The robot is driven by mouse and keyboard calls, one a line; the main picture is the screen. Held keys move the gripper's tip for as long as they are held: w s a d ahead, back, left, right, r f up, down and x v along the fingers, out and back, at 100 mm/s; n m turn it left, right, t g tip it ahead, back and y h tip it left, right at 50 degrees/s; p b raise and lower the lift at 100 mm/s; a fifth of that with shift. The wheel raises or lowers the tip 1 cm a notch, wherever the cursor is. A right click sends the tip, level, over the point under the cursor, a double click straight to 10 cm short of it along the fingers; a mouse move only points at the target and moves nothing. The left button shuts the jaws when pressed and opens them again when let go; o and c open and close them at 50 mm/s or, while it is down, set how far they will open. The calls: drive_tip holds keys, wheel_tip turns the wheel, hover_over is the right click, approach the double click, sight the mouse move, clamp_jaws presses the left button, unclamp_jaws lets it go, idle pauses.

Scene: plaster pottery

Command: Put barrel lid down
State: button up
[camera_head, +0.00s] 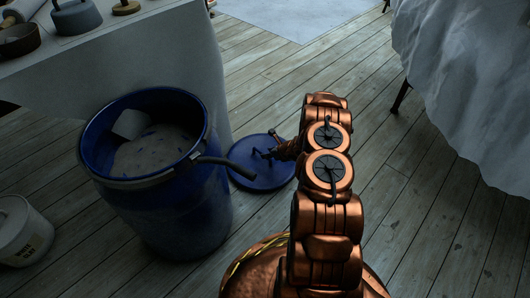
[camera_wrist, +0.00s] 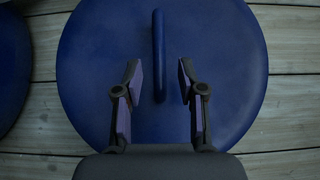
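The blue round barrel lid (camera_head: 262,176) lies flat, low by the plank floor, just right of the blue barrel. In the wrist view the lid (camera_wrist: 225,60) fills the middle, with its upright blue handle (camera_wrist: 158,55) at the centre. My gripper (camera_wrist: 157,80) is open, with one finger on each side of the handle and a gap on both sides. In the head view my gripper (camera_head: 272,153) is small and partly hidden by my arm, over the lid. The blue barrel (camera_head: 175,205) stands open, with grey material and a pale block inside.
A dark bar juts from the barrel's rim toward the lid. A white bucket (camera_head: 22,232) stands at the left. A cloth-covered table (camera_head: 130,65) with pottery items is behind the barrel; another draped table (camera_head: 465,80) is at right. Floor planks (camera_head: 430,225) are clear at right.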

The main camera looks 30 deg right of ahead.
drive_tip(key=p+v, duration=0.2)
drive_tip(key=v, duration=0.4)
drive_tip(key=shift+s+r, duration=0.25)
drive_tip(key=shift+d, duration=0.15)
